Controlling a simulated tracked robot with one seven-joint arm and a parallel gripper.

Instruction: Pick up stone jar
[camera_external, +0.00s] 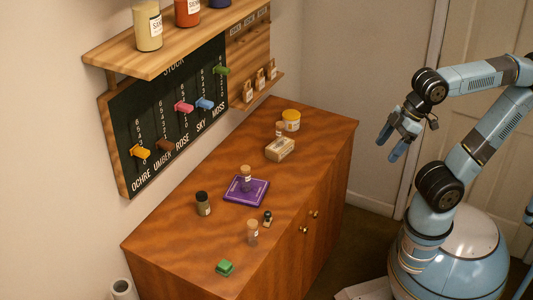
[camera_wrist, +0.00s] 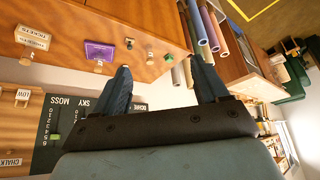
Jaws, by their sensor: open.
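Several small jars stand on the wooden cabinet; no label reads clearly, so I cannot tell which is the stone jar. A dark-capped olive jar (camera_external: 203,204) stands left of a purple book. A corked jar (camera_external: 246,178) stands on that book. Another corked jar (camera_external: 252,232) stands nearer the front, beside a tiny dark-capped bottle (camera_external: 267,218). A yellow jar (camera_external: 291,120) is at the far end, with a corked jar (camera_external: 280,129) near it. My gripper (camera_external: 390,147) is open and empty, in the air right of the cabinet. It also shows in the wrist view (camera_wrist: 157,68).
The purple book (camera_external: 236,191), a pale box (camera_external: 280,149) and a green block (camera_external: 225,267) lie on the cabinet top (camera_external: 180,245). Above hang a stock board (camera_external: 165,115) with coloured pegs and a shelf (camera_external: 185,44) with larger jars. Rolls (camera_wrist: 209,28) show in the wrist view.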

